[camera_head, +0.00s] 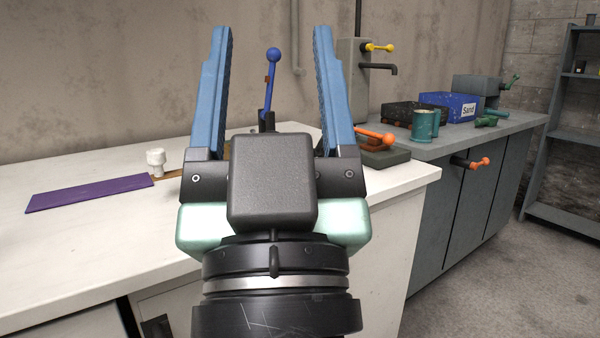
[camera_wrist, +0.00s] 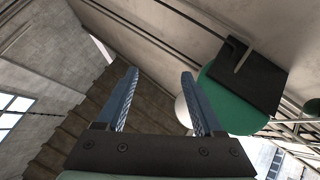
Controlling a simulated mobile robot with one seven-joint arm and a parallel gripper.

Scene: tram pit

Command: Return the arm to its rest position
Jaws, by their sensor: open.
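My gripper (camera_head: 272,95) is raised in the middle of the head view, its two blue fingers pointing up and spread wide apart. Nothing is between the fingers. In the wrist view my gripper (camera_wrist: 160,100) is also open and empty, facing a wall and steps. My wrist covers part of the white worktop (camera_head: 80,240) behind it in the head view.
Floor is clear at right.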

